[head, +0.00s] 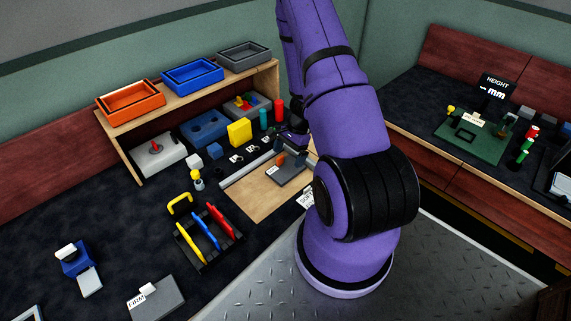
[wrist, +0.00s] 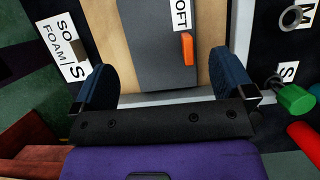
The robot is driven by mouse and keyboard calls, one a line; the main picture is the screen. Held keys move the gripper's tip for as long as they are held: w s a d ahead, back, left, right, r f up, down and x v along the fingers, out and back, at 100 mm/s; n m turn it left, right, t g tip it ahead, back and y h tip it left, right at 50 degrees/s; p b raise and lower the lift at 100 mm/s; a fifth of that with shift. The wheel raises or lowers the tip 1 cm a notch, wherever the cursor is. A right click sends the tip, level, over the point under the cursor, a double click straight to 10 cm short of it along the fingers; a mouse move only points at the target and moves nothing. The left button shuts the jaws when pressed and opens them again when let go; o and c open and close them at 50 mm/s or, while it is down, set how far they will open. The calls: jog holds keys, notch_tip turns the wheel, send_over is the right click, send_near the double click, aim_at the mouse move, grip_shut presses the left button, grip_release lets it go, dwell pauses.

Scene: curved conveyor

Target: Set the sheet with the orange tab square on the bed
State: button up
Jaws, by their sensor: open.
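The grey sheet (head: 290,174) lies flat on the tan wooden bed (head: 252,201) in the head view. Its orange tab (head: 281,159) stands near its upper end, and a white label lies on it. In the wrist view the sheet (wrist: 156,60) and its upright orange tab (wrist: 187,49) show between my fingers, with bare bed (wrist: 113,30) on both sides. My gripper (wrist: 163,82) is open, its two dark blue fingers spread wide around the sheet's near end. I cannot tell if they touch anything. My arm hides part of the bed in the head view.
A pale rail (head: 246,166) runs along the bed's upper edge. Rings, small blocks and a yellow box (head: 239,132) stand behind it. A black rack (head: 208,238) with coloured handles stands left of the bed.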

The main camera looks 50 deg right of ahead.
jog(key=v, duration=0.7)
jog(key=w+a+r+n+t+h, duration=0.1)
jog(key=a+r+n, duration=0.55)
jog(key=r, duration=0.75)
jog(key=w+a+r+n+t, duration=0.1)
jog(key=a+r+n, duration=0.2)
jog(key=a+r, duration=0.9)
jog(key=s+a+r+n+t+h, duration=0.1)
jog(key=s+a+r+n, duration=0.2)
jog(key=s+r, duration=0.5)
jog(key=s+a+r+n+t+h, duration=0.2)
jog(key=s+a+r+n, duration=0.2)
jog(key=s+r, duration=0.5)
jog(key=shift+s+a+n, duration=0.2)
jog(key=shift+n, duration=0.85)
